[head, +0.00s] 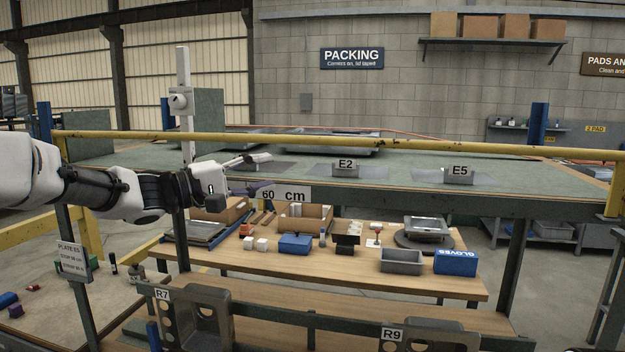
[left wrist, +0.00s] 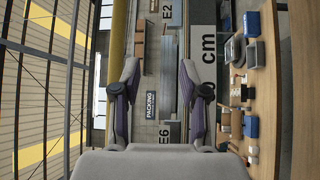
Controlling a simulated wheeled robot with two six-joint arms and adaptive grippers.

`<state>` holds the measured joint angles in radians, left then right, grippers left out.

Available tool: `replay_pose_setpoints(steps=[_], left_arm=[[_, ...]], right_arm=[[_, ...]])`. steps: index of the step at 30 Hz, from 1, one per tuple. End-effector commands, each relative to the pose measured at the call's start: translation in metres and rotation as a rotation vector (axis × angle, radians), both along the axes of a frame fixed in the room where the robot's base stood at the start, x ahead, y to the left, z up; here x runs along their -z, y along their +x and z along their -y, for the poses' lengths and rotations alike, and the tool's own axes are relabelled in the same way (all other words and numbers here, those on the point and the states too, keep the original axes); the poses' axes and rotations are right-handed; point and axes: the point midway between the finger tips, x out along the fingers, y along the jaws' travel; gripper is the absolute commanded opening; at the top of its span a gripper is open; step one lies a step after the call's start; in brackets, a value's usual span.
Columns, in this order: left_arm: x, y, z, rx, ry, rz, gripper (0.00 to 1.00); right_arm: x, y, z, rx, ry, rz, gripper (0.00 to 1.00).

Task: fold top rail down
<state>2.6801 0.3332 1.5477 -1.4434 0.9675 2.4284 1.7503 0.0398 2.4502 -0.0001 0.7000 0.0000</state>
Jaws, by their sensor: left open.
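The top rail is a yellow, scuffed bar (head: 400,145) that runs level across the head view, above the green worktop. It ends at a yellow post (head: 616,190) on the right. In the left wrist view the rail (left wrist: 118,45) runs lengthwise beside the left finger, outside the jaws. My left gripper (head: 266,173) is open and reaches in from the left, just below the rail in the picture. Its two fingers (left wrist: 165,88) are spread with nothing clearly between them. I cannot tell how far it is from the rail in depth. My right gripper is out of view.
Below, a wooden shelf (head: 340,264) holds bins, boxes and small parts. A grey upright (head: 184,90) stands near my left arm.

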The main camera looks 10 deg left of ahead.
Motion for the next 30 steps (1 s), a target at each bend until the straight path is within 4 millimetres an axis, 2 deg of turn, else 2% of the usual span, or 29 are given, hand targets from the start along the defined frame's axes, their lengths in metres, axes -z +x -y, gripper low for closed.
replay_pose_setpoints(steps=[1,4,8,16,20,26,27,29,30], left_arm=[[-0.028,-0.009,-0.003,-0.002,-0.006,0.037,0.43],[-0.049,-0.016,-0.002,-0.003,-0.007,0.068,0.43],[-0.051,-0.006,0.009,-0.003,-0.004,0.067,0.43],[-0.058,0.028,0.046,-0.003,-0.006,0.066,0.43],[-0.058,0.035,0.054,-0.002,-0.007,0.068,0.43],[-0.057,0.035,0.055,-0.003,-0.008,0.067,0.43],[-0.057,0.035,0.055,-0.003,-0.008,0.067,0.36],[-0.057,0.035,0.054,-0.003,-0.008,0.067,0.15],[-0.057,0.035,0.054,-0.003,-0.008,0.067,0.01]], right_arm=[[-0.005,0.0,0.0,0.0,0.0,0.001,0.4],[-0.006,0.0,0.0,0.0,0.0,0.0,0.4],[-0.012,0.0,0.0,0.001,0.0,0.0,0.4],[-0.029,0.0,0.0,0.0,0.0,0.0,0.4],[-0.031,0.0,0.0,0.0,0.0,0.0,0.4],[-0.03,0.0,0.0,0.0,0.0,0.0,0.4],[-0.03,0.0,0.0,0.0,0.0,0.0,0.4],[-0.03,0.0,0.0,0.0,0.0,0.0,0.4],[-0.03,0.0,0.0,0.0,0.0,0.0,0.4]])
